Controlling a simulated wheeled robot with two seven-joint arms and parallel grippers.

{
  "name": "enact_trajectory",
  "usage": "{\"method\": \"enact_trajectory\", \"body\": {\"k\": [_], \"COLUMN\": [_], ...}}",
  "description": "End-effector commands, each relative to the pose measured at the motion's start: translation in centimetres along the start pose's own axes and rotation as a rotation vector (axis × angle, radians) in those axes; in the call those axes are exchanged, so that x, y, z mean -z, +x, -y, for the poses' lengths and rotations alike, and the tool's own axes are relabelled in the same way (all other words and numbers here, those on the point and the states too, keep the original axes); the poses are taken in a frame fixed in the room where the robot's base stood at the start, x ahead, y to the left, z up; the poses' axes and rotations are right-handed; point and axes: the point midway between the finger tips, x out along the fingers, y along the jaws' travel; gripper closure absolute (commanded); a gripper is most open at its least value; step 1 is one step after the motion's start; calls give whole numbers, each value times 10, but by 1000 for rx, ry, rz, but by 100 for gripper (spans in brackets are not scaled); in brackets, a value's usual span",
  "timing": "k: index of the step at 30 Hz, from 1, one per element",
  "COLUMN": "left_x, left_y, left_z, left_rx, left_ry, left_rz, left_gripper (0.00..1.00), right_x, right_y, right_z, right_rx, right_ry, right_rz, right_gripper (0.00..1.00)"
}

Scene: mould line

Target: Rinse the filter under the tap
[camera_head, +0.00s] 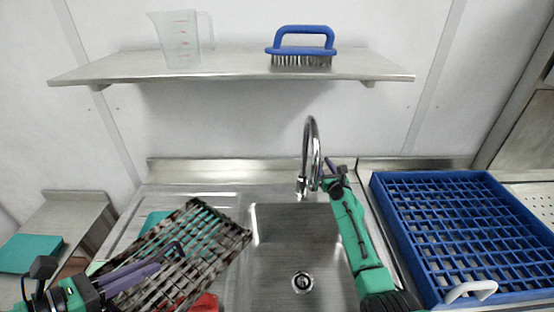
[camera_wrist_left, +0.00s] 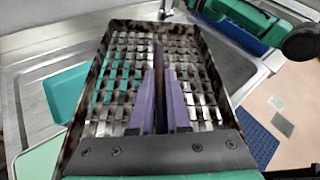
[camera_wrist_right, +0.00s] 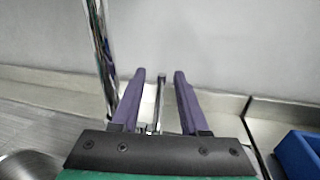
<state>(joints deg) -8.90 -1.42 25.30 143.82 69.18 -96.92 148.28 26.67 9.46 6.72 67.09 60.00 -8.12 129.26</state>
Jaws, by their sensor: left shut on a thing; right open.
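The filter (camera_head: 212,238), a metal grid frame with brown grime, is tilted over the drainboard left of the sink in the head view. My left gripper (camera_head: 176,248) is shut on it; the filter fills much of the left wrist view (camera_wrist_left: 125,75). The tap (camera_head: 311,135) is a chrome gooseneck at the back of the sink (camera_head: 275,222). No water shows at its spout. My right gripper (camera_head: 335,170) is open just right of the tap. In the right wrist view, a slim chrome lever (camera_wrist_right: 158,100) shows between its fingers; I cannot tell whether they touch it.
A blue crate (camera_head: 384,215) with a grid stands right of the sink. A shelf (camera_head: 230,66) above holds a clear jug (camera_head: 180,40) and a blue-handled brush (camera_head: 302,48). A teal board (camera_head: 30,253) lies far left. A red object (camera_head: 205,302) shows below the filter. The basin looks empty.

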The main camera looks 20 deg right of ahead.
Motion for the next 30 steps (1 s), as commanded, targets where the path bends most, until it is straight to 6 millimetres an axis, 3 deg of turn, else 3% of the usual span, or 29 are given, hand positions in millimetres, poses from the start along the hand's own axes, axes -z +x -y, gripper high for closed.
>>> {"method": "enact_trajectory", "body": {"k": [2,6,15,18,19,30], "left_x": [13,20,19,19,19,19], "left_y": [6,8,8,8,8,8], "left_z": [-3,-4,-4,-4,-4,-4], "left_rx": [0,0,0,0,0,0], "left_ry": [1,2,2,1,2,2], "left_rz": [2,2,2,2,2,2], "left_gripper": [100,100,100,100,100,100], "right_x": [6,3,0,0,0,1], "right_y": [15,30,33,33,33,33], "right_z": [1,1,1,1,1,0], "right_rx": [-1,1,1,1,1,0], "right_ry": [-1,0,0,0,0,0], "right_rz": [1,1,-1,-1,-1,-2], "right_gripper": [56,56,56,94,100,100]}}
